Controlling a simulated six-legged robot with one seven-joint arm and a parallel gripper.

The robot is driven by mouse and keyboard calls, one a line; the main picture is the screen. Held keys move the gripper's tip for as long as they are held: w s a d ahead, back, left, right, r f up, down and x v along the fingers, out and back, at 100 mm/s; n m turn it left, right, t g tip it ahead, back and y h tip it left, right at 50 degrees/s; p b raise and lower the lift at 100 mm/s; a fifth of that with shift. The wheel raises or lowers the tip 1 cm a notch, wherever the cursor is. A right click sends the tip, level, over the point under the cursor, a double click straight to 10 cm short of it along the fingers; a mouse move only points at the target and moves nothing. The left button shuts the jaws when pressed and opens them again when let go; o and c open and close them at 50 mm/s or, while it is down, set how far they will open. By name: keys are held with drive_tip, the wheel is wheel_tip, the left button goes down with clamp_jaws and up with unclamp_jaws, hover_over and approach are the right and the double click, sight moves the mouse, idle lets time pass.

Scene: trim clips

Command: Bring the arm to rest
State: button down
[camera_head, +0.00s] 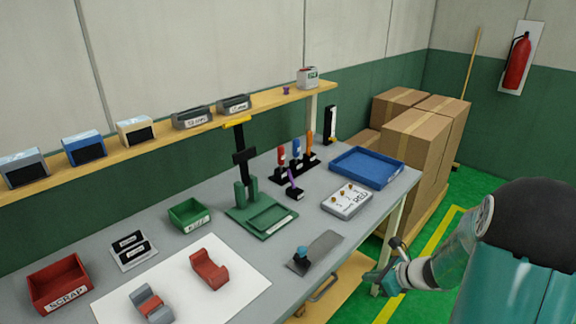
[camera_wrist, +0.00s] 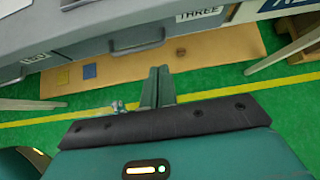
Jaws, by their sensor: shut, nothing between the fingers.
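My gripper (camera_head: 376,280) is in the head view at the lower right, beside the front edge of the workbench (camera_head: 222,240) and apart from it. My arm reaches to it from the right, bent low near my body. In the wrist view, the gripper's two fingers (camera_wrist: 157,84) lie together, shut and empty, over the green floor and the bench's lower shelf. Nothing touches the fingers.
The bench holds a red scrap bin (camera_head: 60,283), a green bin (camera_head: 189,214), a green press (camera_head: 262,215), a blue tray (camera_head: 367,167) and a grey plate (camera_head: 316,252) near the front edge. Cardboard boxes (camera_head: 413,143) stand behind. Green floor (camera_head: 424,303) is free at the right.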

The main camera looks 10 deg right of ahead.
drive_tip(key=s+a+r+n+g+h, duration=0.1)
drive_tip(key=s+a+r+n+g, duration=0.1)
drive_tip(key=s+a+r+n, duration=0.35)
drive_tip(key=s+a+r+n+g, duration=0.1)
drive_tip(key=s+a+r+n, duration=0.1)
drive_tip(key=a+r+n, duration=0.65)
drive_tip(key=s+a+r+n+t+h, duration=0.1)
drive_tip(key=s+a+r+n+h, duration=0.1)
drive_tip(key=s+r+n+h, duration=0.3)
drive_tip(key=s+r+n, duration=0.4)
drive_tip(key=s+n, duration=0.3)
drive_tip(key=n, duration=0.2)
drive_tip(key=shift+s, duration=0.2)
drive_tip(key=shift+d, duration=0.1)
